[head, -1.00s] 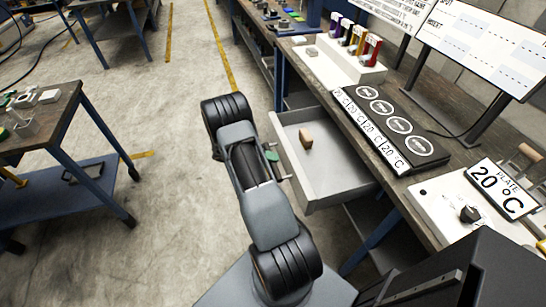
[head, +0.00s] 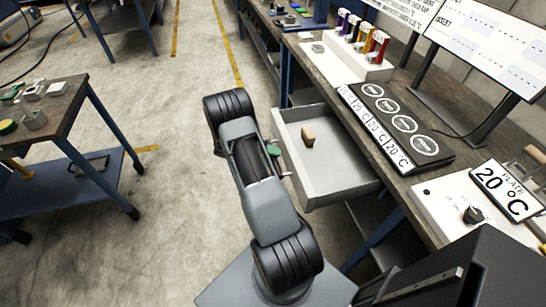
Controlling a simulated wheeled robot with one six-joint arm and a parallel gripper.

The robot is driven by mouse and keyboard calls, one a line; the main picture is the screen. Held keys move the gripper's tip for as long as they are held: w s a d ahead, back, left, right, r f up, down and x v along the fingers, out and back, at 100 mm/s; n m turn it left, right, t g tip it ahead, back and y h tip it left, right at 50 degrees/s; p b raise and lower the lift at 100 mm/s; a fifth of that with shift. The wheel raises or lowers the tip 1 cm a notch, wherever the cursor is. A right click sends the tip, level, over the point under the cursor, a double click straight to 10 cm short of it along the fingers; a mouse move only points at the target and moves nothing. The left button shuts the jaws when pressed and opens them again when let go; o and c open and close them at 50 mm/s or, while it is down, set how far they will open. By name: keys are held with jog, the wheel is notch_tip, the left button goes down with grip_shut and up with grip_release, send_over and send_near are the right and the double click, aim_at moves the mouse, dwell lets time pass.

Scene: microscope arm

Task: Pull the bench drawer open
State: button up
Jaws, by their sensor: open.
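The bench drawer (head: 341,160) is a light grey tray that stands out from under the wooden bench at the centre of the head view.
The bench top carries a black panel with round dials (head: 394,120), a white rack with coloured handles (head: 345,62) and a white plate unit (head: 460,212). A blue-legged side table (head: 62,105) stands at left. The floor between is clear.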

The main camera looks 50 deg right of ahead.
jog(key=b+v, duration=0.1)
jog(key=v, duration=1.2)
jog(key=shift+w+a+b, duration=0.2)
jog(key=shift+w+b, duration=0.1)
jog(key=shift+b, duration=0.1)
jog(key=shift+r, duration=0.15)
